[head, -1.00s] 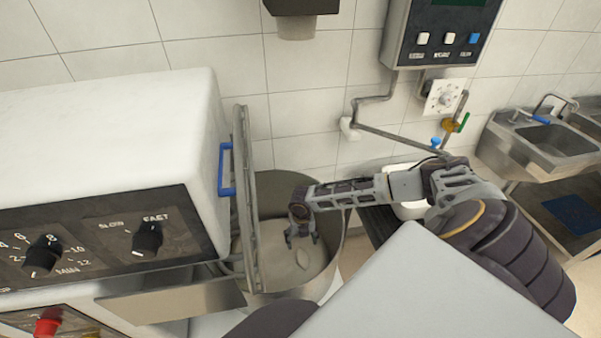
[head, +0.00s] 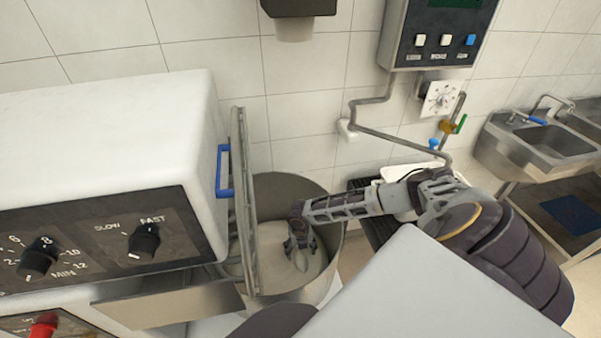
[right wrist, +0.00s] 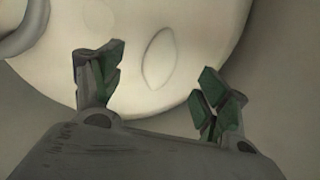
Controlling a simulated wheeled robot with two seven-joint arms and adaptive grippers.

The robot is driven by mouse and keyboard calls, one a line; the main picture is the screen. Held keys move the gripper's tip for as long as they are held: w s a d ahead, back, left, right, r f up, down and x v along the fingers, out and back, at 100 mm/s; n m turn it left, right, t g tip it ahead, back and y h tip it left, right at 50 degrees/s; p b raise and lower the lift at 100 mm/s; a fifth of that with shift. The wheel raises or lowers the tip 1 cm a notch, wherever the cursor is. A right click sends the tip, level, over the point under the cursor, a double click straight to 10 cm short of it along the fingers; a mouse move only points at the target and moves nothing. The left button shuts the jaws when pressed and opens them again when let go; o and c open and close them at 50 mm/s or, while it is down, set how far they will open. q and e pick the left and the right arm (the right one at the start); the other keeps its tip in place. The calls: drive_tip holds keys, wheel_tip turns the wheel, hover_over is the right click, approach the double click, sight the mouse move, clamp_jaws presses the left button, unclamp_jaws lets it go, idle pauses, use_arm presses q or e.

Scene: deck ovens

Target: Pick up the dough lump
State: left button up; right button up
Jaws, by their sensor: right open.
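The dough lump (right wrist: 145,35) is pale and smooth, with an oval mark on its surface, in the right wrist view. In the head view the dough (head: 273,240) lies in the metal mixer bowl (head: 325,262). My right gripper (head: 298,247) reaches down into the bowl, over the dough. In the right wrist view its two green-padded fingers (right wrist: 155,93) are apart, with nothing held between them. The fingertips overlap the near edge of the dough; I cannot tell whether they touch it. My left gripper is not in view.
A vertical bowl guard (head: 245,205) stands at the bowl's left. The white mixer body (head: 110,140) with dials fills the left. A grey curved part (right wrist: 22,30) shows beside the dough in the wrist view. A sink (head: 545,140) is at the far right.

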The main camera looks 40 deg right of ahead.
sight(301, 259)
wheel_tip(301, 259, down, 2)
drive_tip(key=shift+f, duration=0.45)
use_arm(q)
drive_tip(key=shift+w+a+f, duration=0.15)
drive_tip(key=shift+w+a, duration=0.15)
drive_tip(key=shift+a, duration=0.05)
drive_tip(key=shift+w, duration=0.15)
use_arm(e)
drive_tip(key=shift+s+a+f, duration=0.1)
drive_tip(key=shift+s+f, duration=0.05)
drive_tip(key=shift+f, duration=2.4)
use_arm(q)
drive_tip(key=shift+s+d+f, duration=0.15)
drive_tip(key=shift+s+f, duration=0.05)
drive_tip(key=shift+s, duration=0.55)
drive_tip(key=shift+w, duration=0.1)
